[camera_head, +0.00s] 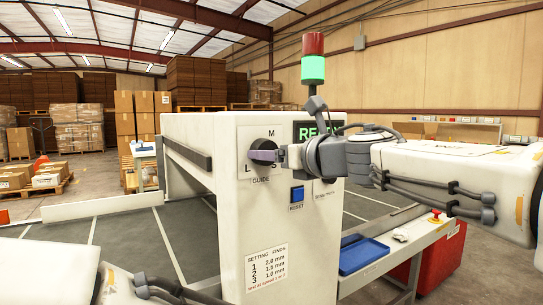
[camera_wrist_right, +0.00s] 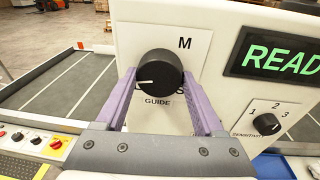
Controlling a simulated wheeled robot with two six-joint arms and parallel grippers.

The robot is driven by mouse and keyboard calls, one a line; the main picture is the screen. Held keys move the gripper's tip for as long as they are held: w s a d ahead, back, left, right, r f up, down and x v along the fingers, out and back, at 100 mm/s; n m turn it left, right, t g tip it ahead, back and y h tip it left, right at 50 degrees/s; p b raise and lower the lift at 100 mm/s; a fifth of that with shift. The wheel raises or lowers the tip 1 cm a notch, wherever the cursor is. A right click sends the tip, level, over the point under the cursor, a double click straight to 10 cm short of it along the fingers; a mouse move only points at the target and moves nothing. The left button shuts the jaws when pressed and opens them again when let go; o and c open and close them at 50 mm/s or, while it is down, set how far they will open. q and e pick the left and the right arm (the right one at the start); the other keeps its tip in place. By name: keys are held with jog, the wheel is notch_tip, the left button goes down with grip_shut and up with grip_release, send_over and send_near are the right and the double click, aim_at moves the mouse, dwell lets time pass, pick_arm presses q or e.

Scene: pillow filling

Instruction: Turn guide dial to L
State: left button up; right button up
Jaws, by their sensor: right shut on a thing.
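The guide dial (camera_wrist_right: 160,76) is a round black knob on the white panel of the machine, with GUIDE printed below and M above it. The dial also shows in the head view (camera_head: 263,144), with L at its lower left and S at lower right. In the wrist view its white pointer line points left and slightly down; the L is hidden there. My right gripper (camera_wrist_right: 158,85) has purple fingers shut on the dial, one on each side. It also shows in the head view (camera_head: 266,155). My left gripper is out of view; only part of that arm shows.
The sensitivity dial (camera_wrist_right: 267,124), marked 1 to 3, sits to the right below the green-lit READY display (camera_wrist_right: 281,57). A blue RESET button (camera_head: 297,194) lies below the guide dial. A blue tray (camera_head: 362,254) rests at the machine's right side.

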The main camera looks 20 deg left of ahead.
jog(key=n, duration=0.3)
jog(key=n+h+b, duration=0.1)
jog(key=n, duration=0.2)
jog(key=shift+a+f+t, duration=0.1)
jog(key=shift+f+t, duration=0.05)
jog(key=shift+t, duration=0.25)
dwell(0.4)
jog(key=o, duration=1.4)
jog(key=v, duration=1)
jog(key=shift+s, duration=0.2)
